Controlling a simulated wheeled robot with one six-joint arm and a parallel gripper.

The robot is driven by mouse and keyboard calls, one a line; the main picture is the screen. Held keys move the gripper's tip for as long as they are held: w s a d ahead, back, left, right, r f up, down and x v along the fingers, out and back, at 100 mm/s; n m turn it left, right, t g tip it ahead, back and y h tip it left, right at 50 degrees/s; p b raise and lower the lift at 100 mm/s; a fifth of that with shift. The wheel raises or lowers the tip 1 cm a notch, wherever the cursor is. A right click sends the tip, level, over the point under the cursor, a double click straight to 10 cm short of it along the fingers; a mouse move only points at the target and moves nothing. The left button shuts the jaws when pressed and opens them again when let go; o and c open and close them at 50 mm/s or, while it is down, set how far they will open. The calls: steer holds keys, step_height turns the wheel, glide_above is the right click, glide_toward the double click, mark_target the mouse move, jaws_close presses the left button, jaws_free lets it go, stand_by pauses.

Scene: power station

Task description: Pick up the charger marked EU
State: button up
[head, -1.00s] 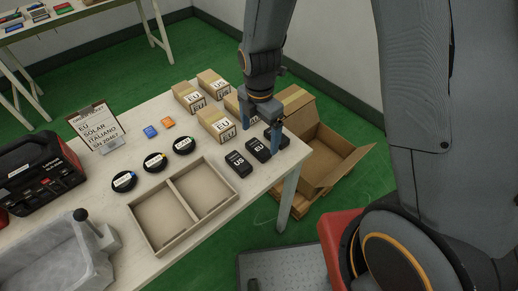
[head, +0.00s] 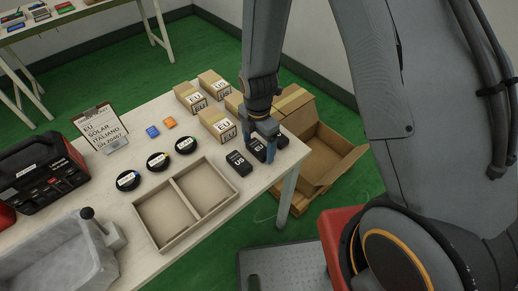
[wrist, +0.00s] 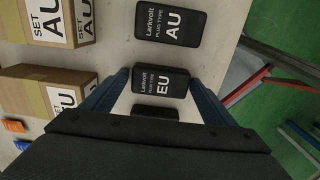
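The black EU charger (head: 257,148) lies on the table between two like chargers, partly hidden by my gripper. In the wrist view its label reads EU (wrist: 160,84). My gripper (head: 258,145) is open above it. In the wrist view the blue fingers (wrist: 158,80) stand on either side of the EU charger, with narrow gaps; I cannot tell their height above the table. The AU charger (wrist: 168,20) lies beyond it. The US charger (head: 238,163) lies on the near side and is mostly hidden in the wrist view.
An order card (head: 101,127) stands further left. An open carton (head: 330,155) is beyond the table's right edge.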

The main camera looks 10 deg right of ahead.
steer(key=c, duration=0.9)
steer(key=shift+r, duration=0.1)
